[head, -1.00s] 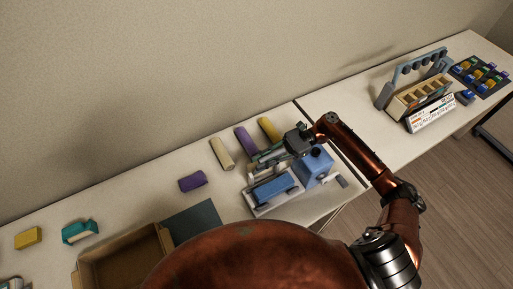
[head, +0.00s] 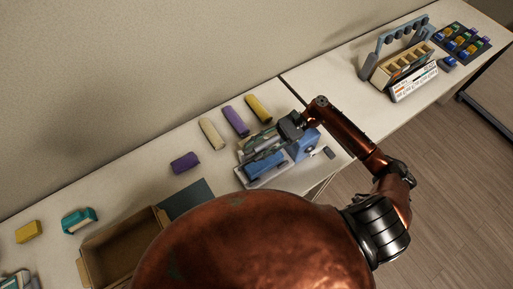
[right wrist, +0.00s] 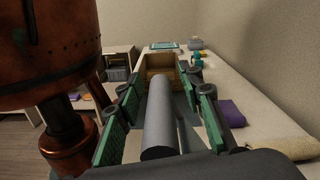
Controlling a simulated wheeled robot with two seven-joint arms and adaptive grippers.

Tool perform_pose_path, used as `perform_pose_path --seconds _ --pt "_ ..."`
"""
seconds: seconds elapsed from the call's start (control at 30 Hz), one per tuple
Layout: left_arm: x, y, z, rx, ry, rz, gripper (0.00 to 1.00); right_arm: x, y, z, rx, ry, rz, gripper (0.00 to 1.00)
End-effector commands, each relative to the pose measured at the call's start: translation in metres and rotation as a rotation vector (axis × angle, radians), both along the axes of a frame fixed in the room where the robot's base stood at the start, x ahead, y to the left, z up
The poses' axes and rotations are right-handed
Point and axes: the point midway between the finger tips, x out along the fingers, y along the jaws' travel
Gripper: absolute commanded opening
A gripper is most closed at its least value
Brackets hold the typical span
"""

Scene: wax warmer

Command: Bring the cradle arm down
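The wax warmer, a blue and light-grey device, stands on the table; its blue block (head: 305,146) is at the right and a blue cartridge (head: 264,165) lies in its front tray. My right gripper (head: 255,143) reaches over the back of the device from the right. In the right wrist view a grey round bar (right wrist: 160,122), possibly the cradle arm, runs between the green finger pads. The right gripper (right wrist: 164,100) is open, with gaps on both sides of the bar. In the head view the gripper hides much of the arm. My left gripper is out of view.
Yellow (head: 259,109), purple (head: 236,121) and cream (head: 212,134) rolls lie behind the device. A cardboard box (head: 118,245) stands front left. A wooden rack (head: 402,68) is on the right table.

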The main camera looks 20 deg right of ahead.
Motion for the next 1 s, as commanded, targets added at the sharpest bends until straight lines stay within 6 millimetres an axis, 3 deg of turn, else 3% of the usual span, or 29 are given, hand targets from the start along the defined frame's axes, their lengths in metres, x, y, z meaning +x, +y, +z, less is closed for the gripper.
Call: perform_pose_path --seconds 0.27,0.73,1.0 --pt "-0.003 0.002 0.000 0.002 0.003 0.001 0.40 0.000 0.000 0.004 -0.001 -0.002 0.000 0.34" --pt "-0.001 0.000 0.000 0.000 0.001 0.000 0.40 0.000 0.000 0.081 -0.002 -0.003 0.001 0.34" --pt "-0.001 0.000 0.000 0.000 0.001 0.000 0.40 0.000 0.000 0.100 -0.001 -0.001 0.000 0.34"
